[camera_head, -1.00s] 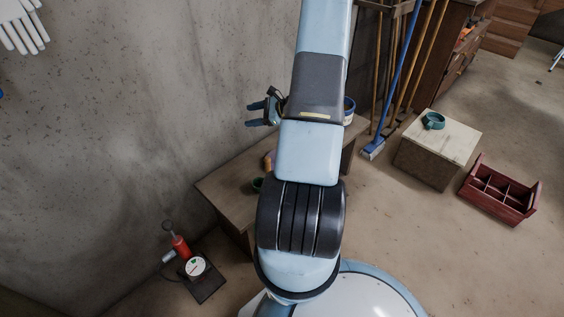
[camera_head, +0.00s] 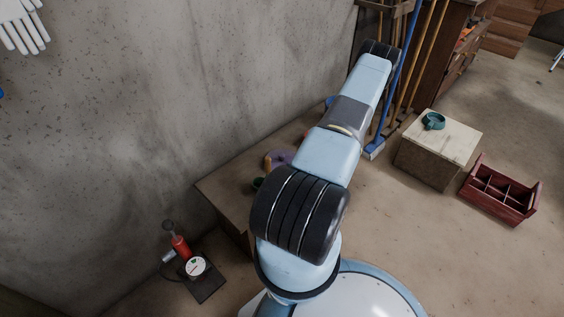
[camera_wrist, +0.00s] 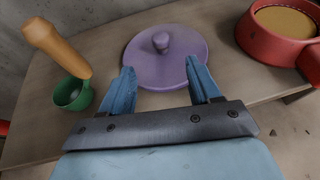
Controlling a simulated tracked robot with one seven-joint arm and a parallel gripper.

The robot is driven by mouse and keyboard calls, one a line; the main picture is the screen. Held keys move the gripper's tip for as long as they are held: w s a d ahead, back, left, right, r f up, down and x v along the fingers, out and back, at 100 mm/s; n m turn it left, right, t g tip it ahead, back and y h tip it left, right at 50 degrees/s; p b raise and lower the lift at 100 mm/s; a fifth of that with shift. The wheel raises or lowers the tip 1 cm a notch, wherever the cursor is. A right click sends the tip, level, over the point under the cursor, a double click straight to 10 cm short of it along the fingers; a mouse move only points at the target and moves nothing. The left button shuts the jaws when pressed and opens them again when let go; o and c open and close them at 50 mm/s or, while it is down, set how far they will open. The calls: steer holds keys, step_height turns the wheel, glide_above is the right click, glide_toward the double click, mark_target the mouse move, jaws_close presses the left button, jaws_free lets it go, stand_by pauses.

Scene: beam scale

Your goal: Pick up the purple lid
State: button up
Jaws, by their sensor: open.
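The purple lid (camera_wrist: 148,57) lies flat on the wooden table (camera_wrist: 113,33), its round knob (camera_wrist: 161,41) pointing up. A small part of the lid (camera_head: 281,157) also shows in the head view, beside my arm. My gripper (camera_wrist: 160,82) is open in the wrist view, with its two blue fingers apart. The fingertips reach toward the near half of the lid, and nothing is held between them. I cannot tell whether the fingers touch the lid. In the head view my arm hides the gripper.
A red pan (camera_wrist: 272,40) stands right. A concrete wall (camera_head: 150,90) borders the table. A wooden box (camera_head: 430,160) and red crate (camera_head: 498,192) stand on the floor.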

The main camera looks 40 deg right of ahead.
mark_target(284, 157)
steer(key=x, duration=1.3)
steer(key=c, duration=1.1)
steer(key=shift+r, duration=0.15)
